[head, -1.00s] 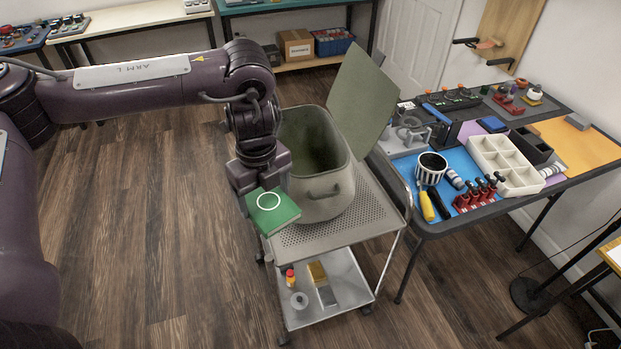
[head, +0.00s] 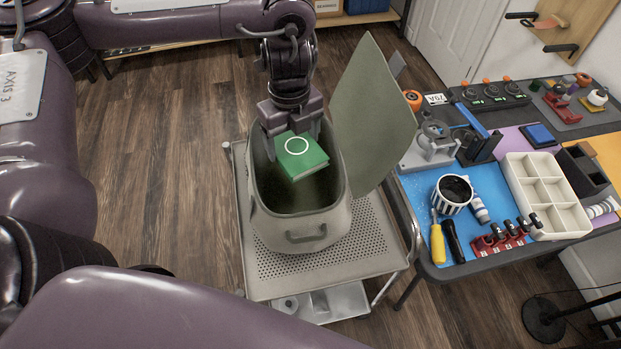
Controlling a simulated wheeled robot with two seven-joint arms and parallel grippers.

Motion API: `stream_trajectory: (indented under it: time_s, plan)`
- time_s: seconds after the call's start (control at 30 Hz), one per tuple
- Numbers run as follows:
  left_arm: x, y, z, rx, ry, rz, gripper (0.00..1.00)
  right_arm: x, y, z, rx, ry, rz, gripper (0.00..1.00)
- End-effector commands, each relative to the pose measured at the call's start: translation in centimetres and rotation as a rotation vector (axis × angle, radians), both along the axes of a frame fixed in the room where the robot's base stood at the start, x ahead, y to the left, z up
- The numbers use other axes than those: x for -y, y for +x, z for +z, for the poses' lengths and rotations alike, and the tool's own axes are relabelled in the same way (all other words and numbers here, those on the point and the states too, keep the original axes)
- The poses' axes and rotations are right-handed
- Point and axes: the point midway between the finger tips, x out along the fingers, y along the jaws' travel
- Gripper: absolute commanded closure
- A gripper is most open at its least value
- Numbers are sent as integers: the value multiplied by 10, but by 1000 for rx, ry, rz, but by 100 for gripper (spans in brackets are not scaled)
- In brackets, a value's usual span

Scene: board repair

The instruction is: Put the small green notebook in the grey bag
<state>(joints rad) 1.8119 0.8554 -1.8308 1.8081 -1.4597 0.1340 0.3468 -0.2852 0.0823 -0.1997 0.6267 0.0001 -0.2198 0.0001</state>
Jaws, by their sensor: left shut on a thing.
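The small green notebook (head: 302,160) has a white ring on its cover. My left gripper (head: 291,133) is shut on the notebook and holds it over the open mouth of the grey bag. The grey bag (head: 296,228) stands upright on a perforated metal cart, with its lid flap (head: 372,115) raised on the right side. Part of the bag's dark inside shows below the notebook. How deep the notebook sits relative to the bag's rim is hard to tell. My right gripper is not in view.
The cart's top (head: 365,240) is clear around the bag. A workbench at the right holds a blue mat (head: 417,185), a striped cup (head: 452,195), a yellow screwdriver (head: 437,240) and a white compartment tray (head: 545,195). The raised flap stands between bag and bench.

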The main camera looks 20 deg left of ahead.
Motion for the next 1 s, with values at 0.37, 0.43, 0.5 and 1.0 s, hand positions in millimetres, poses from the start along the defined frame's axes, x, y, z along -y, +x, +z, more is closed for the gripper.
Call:
stream_trajectory:
  time_s: [0.37,0.43,0.5,1.0]
  plan:
    - [0,-3,-71,-9,-1,2,53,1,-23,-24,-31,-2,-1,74]
    - [0,-3,-90,-7,-2,2,53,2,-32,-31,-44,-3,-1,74]
    - [0,-3,-109,-7,-2,2,53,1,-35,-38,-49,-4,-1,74]
    - [0,-3,-182,-4,0,1,53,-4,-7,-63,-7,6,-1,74]
